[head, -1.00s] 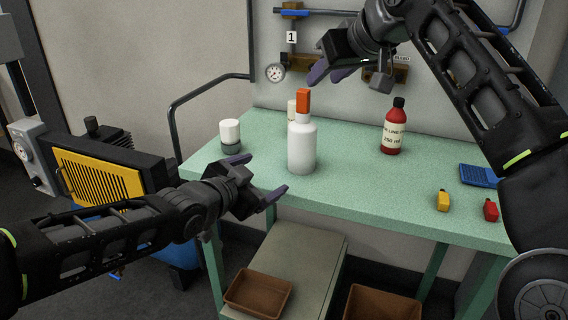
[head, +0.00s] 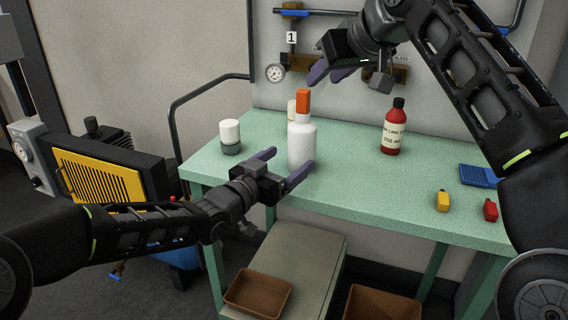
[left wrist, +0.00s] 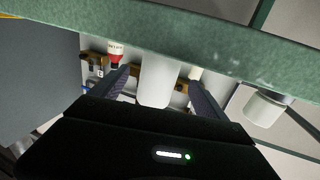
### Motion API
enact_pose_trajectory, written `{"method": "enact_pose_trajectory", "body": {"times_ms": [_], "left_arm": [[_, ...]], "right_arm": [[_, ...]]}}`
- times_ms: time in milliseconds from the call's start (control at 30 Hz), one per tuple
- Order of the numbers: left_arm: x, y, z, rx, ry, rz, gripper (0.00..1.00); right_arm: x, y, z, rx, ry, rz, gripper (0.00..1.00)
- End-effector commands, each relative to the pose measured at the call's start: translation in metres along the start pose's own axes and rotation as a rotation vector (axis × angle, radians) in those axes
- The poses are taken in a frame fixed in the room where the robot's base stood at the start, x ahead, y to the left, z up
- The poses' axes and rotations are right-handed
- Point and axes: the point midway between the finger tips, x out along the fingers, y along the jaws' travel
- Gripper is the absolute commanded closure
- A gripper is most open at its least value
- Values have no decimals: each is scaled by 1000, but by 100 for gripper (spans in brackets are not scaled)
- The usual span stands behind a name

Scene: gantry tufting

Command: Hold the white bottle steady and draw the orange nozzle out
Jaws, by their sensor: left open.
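In the left wrist view, which is upside down, the bottle (left wrist: 158,78) shows between the two spread fingers (left wrist: 161,90), with a gap on each side. The nozzle cannot be made out there. My right gripper (head: 329,75) hangs above and slightly right of the nozzle, apart from it, with its fingers parted and empty.
The green table (head: 350,184) also holds a white-capped jar (head: 230,135), a red bottle (head: 394,128), a yellow item (head: 443,201), a small red item (head: 490,210) and a blue tray (head: 478,175). A pale container stands behind the white bottle. A gauge (head: 275,73) is on the wall.

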Motion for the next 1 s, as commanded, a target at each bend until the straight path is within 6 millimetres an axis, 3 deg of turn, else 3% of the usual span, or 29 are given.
{"method": "enact_pose_trajectory", "body": {"times_ms": [500,833,1000], "left_arm": [[66,1,1,-1,-1,1,15],[69,0,1,0,-2,0,15],[69,0,1,0,-2,0,28]], "right_arm": [[0,0,0,0,0,0,64],[0,0,0,0,0,0,64],[0,0,0,0,0,0,64]]}}
